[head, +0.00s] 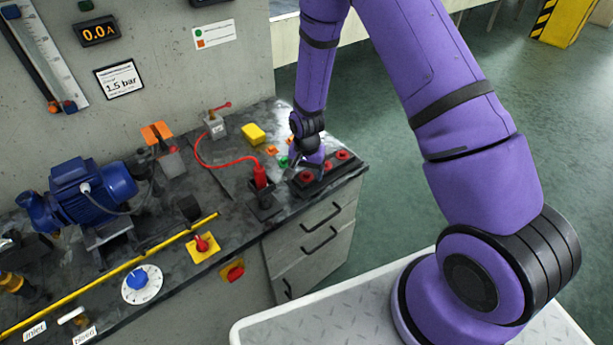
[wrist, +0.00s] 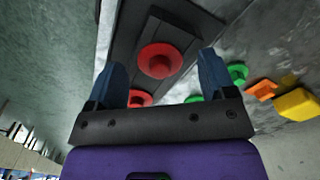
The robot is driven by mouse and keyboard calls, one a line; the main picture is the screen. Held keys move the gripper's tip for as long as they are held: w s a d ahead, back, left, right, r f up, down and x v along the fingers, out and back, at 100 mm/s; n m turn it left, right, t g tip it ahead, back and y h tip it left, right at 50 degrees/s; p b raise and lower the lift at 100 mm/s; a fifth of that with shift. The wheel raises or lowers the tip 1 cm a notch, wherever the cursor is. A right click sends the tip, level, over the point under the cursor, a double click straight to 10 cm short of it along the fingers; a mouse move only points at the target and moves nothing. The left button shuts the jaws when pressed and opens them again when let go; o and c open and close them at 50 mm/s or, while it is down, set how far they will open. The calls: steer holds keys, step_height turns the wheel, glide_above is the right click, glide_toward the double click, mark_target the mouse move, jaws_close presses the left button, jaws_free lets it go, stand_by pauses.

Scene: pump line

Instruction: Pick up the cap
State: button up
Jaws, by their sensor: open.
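Red round caps sit in a row on a dark block near the bench's right end. In the head view the near cap (head: 307,176) and the far cap (head: 343,155) flank a middle one (head: 327,166). My gripper (head: 308,166) is above the block, pointing down, open and empty. In the wrist view my gripper (wrist: 161,62) has its two blue fingers apart, with one red cap (wrist: 159,60) between them in the picture. Another red cap (wrist: 140,98) is partly hidden behind the gripper body. I cannot tell the height gap, or which cap the task means.
Green pieces (wrist: 237,72), orange pieces (wrist: 262,90) and a yellow block (wrist: 297,104) lie beside the dark block (wrist: 185,22). A blue pump motor (head: 90,190) is farther left.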

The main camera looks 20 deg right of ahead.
jaws_close()
stand_by(0.6)
